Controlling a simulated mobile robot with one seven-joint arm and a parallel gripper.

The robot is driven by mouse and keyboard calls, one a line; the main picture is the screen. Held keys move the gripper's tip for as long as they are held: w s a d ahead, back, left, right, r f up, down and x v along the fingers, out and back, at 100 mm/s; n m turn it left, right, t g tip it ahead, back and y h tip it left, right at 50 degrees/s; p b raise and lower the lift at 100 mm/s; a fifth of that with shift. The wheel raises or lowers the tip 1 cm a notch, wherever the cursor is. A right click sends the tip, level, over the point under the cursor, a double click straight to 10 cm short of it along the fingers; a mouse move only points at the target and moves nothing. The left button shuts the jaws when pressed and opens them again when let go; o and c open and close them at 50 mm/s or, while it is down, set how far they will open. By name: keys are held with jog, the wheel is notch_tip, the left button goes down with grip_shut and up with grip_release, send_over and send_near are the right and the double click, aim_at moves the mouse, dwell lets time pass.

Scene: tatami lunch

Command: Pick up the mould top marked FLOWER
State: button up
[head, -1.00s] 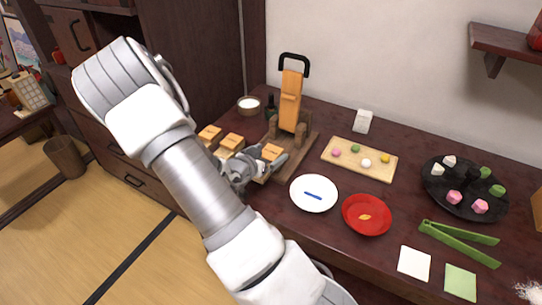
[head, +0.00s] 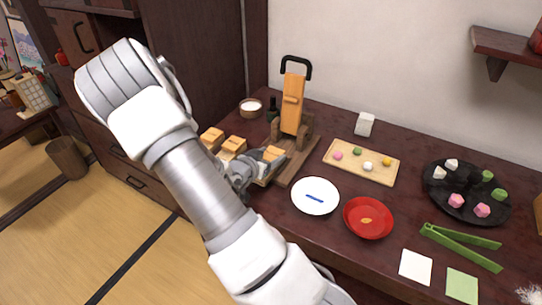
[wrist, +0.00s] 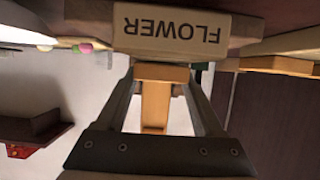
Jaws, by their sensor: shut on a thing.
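The mould top marked FLOWER (wrist: 170,28) is a pale wooden block with dark lettering, upside down at the top of the wrist view. In the head view this wooden mould top (head: 274,153) is at the right of a row of similar blocks. My gripper (wrist: 165,62) has a finger on each side of it and is shut on it; the gripper also shows in the head view (head: 266,165). Two other mould tops (head: 211,137) (head: 233,145) are to the left. Whether the held block is clear of what lies under it cannot be told.
A wooden press with an upright lever (head: 291,105) stands just behind the gripper. A white plate (head: 315,205), a red bowl (head: 368,227) and a board of small sweets (head: 345,172) are to the right. A white bowl (head: 250,105) is behind the blocks.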

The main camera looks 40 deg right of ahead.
aim_at(270, 157)
jog(key=shift+r, duration=0.45)
notch_tip(270, 157, up, 3)
jog(key=shift+f+p, duration=0.1)
jog(key=shift+p, duration=0.6)
jog(key=s+d+r+p, duration=0.1)
jog(key=s+r+p, duration=0.6)
jog(key=s+p, duration=0.4)
jog(key=p, duration=0.4)
jog(key=shift+s+d, duration=0.25)
jog(key=shift+d, duration=0.05)
